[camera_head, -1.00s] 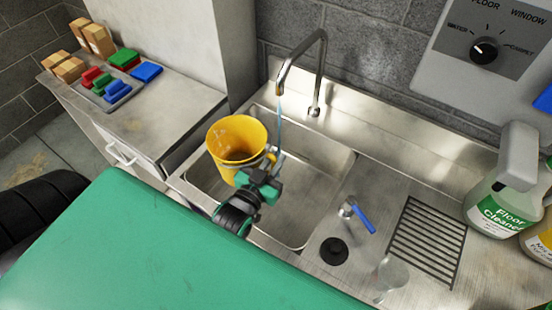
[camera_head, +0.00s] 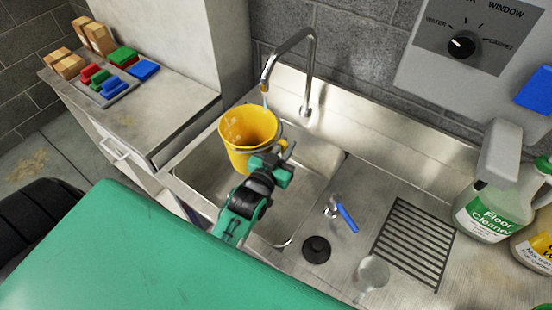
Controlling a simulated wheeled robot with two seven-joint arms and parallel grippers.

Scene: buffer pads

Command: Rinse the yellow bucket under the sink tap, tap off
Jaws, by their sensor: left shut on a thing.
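The yellow bucket (camera_head: 238,158) is held upright over the left part of the steel sink (camera_head: 318,165), with its mouth under the tap's spout (camera_head: 265,80). A thin bluish water stream (camera_head: 265,100) comes from the spout and meets the bucket's opening near its back rim. My left gripper (camera_head: 277,157) is shut at the bucket's right front side, by its rim and handle; the exact grip is partly hidden. A blue-handled lever (camera_head: 346,217) stands on the counter right of the basin. My right gripper is not in view.
A black round plug (camera_head: 316,249), a clear glass (camera_head: 371,273) and a drain grate (camera_head: 414,243) are right of the basin. A floor cleaner bottle (camera_head: 490,215) stands at the far right. Sponges and boxes lie on the left counter (camera_head: 150,118). A dial panel (camera_head: 470,45) hangs above.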

